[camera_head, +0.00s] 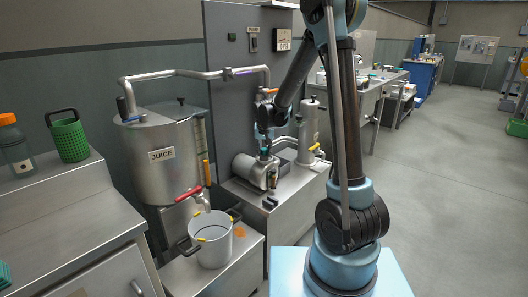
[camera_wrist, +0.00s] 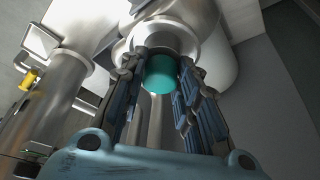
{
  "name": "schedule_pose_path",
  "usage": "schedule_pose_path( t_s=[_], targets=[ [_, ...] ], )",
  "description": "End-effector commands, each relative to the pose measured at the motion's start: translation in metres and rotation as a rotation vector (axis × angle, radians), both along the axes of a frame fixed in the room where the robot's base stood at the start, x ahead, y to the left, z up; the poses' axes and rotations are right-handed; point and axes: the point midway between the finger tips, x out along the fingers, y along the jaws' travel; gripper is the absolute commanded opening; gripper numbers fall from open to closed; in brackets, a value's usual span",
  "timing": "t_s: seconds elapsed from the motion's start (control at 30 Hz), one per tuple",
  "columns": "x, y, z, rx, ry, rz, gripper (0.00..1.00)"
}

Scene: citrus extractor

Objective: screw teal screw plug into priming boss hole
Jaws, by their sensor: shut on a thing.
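The teal screw plug (camera_wrist: 161,74) sits between the fingertips of my gripper (camera_wrist: 160,82) in the wrist view, and the fingers are shut on it. Its far end meets the round metal priming boss (camera_wrist: 160,42); the boss hole is hidden, so I cannot tell how far in the plug is. In the head view my gripper (camera_head: 265,148) points down onto the steel pump (camera_head: 256,169), with a small bit of teal at its tips.
A steel juice tank (camera_head: 160,150) with a red-handled tap stands to the left, above a pot (camera_head: 211,240). A pipe (camera_head: 180,75) runs from the tank behind my gripper. A steel cylinder (camera_head: 308,130) stands close on the right. Dark small parts (camera_head: 270,202) lie on the bench front.

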Motion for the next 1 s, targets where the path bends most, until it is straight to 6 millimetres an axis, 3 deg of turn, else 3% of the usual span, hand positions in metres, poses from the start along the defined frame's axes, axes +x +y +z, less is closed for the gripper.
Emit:
schedule_pose_path(
  t_s=[0.87,0.9,0.93,1.0],
  targets=[
    [0.0005,0.0001,-0.0005,-0.001,-0.001,-0.176,0.16],
    [0.0006,0.0001,-0.0006,0.0,-0.001,-0.175,0.34],
    [0.0006,0.0001,-0.0006,0.0,-0.001,-0.175,0.4],
    [0.0004,0.0002,-0.0006,0.0,-0.001,-0.174,0.4]
  ],
)
